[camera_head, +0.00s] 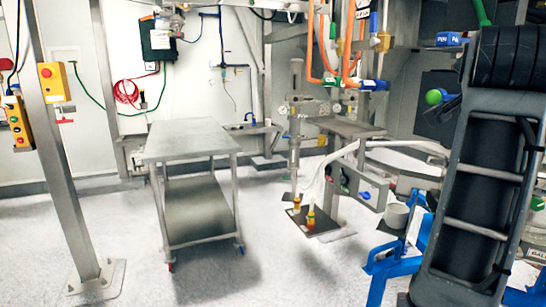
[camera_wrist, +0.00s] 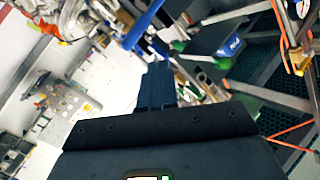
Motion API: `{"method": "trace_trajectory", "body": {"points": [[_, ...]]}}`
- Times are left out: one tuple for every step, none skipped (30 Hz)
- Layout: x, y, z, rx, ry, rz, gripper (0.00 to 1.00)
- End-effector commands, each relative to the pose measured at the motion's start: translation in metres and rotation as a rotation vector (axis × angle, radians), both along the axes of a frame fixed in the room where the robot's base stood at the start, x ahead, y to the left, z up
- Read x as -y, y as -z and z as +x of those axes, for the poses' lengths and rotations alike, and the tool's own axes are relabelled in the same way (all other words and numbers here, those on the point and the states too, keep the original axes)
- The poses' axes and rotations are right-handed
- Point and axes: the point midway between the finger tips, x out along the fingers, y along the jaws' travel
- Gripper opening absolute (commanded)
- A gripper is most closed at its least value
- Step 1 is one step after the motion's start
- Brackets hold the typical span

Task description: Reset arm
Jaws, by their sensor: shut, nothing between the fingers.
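My gripper (camera_wrist: 158,72) shows in the wrist view as two dark fingers pressed together, pointing up the picture from the wide black gripper body. The fingers are shut with nothing between them. No held object shows around them. The wrist view is steeply tilted, with equipment in the background beyond the fingers. I cannot make out the gripper in the head view.
A steel cart (camera_head: 188,142) stands on the pale floor, left of centre. A steel post (camera_head: 62,150) stands at the left. Blue frame legs (camera_head: 385,268) and orange hoses (camera_head: 312,45) are at the right. The front floor is clear. The wrist view shows a control panel (camera_wrist: 68,108).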

Motion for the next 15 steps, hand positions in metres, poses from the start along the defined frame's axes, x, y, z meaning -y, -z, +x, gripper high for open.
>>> {"method": "trace_trajectory", "body": {"points": [[-0.002, 0.022, 0.000, -0.028, -0.014, -0.050, 0.00], [-0.004, 0.033, 0.000, -0.040, -0.026, -0.079, 0.00], [-0.006, 0.047, 0.000, -0.058, -0.041, -0.119, 0.00], [-0.009, 0.058, 0.000, -0.069, -0.054, -0.146, 0.00], [-0.011, 0.069, -0.001, -0.080, -0.067, -0.174, 0.00], [-0.013, 0.083, -0.003, -0.095, -0.085, -0.210, 0.00], [-0.015, 0.095, -0.005, -0.107, -0.099, -0.234, 0.00], [-0.017, 0.106, -0.007, -0.119, -0.113, -0.259, 0.00], [-0.021, 0.121, -0.010, -0.134, -0.133, -0.292, 0.00], [-0.023, 0.132, -0.013, -0.144, -0.149, -0.316, 0.00], [-0.026, 0.143, -0.016, -0.156, -0.164, -0.338, 0.00], [-0.029, 0.158, -0.021, -0.171, -0.186, -0.367, 0.00], [-0.031, 0.169, -0.025, -0.182, -0.201, -0.387, 0.00], [-0.034, 0.180, -0.030, -0.191, -0.219, -0.407, 0.00], [-0.037, 0.194, -0.036, -0.205, -0.241, -0.433, 0.00]]}}
